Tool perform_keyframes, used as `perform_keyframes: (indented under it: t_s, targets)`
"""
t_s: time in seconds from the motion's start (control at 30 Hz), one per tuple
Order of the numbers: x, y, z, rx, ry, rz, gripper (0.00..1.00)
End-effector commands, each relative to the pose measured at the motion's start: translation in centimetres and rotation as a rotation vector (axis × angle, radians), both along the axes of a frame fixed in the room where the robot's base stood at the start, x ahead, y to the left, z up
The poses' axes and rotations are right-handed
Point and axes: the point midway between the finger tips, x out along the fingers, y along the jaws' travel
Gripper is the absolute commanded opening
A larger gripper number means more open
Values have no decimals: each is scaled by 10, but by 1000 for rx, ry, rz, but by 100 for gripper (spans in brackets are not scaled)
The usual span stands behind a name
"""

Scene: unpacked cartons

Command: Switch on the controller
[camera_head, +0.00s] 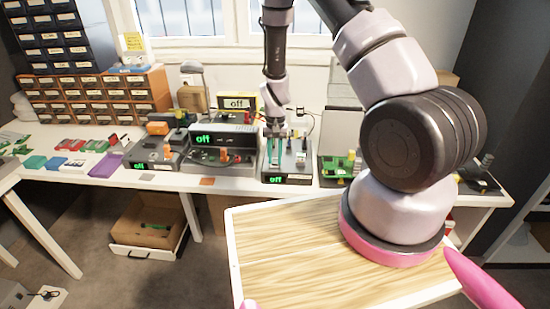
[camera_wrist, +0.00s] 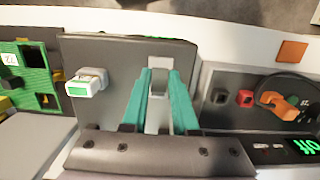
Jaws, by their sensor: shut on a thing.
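A dark grey box-shaped device (camera_head: 290,178), which seems to be the controller, sits near the front edge of the white bench. Its green display reads "off". My gripper (camera_head: 275,150) points down over its top. In the wrist view, the teal fingers of my gripper (camera_wrist: 159,78) are shut on a pale grey lever (camera_wrist: 157,105) on the device's top panel (camera_wrist: 105,55). The fingers hide the lever's sides. A white connector-like part with a green face (camera_wrist: 87,84) stands beside the lever, apart from the fingers.
Another device with an "off" display (camera_head: 216,139) stands close on the left. A green circuit board (camera_head: 338,168) lies close on the right; it also shows in the wrist view (camera_wrist: 38,75). An orange tile (camera_head: 207,181) lies near the front edge. Drawer units fill the back left.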

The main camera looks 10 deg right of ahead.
Motion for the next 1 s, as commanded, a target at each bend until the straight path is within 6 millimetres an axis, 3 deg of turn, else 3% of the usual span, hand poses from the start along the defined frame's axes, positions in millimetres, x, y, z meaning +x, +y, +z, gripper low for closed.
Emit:
perform_keyframes:
  t_s: [0.23,0.6,0.63,0.7,1.0]
  targets:
    - [4,-1,0,42,129,-1,0]
    - [5,-2,1,48,152,-1,0]
    - [5,-1,1,48,152,-1,31]
    - [5,-2,1,48,152,0,57]
    - [5,-2,2,48,152,0,57]
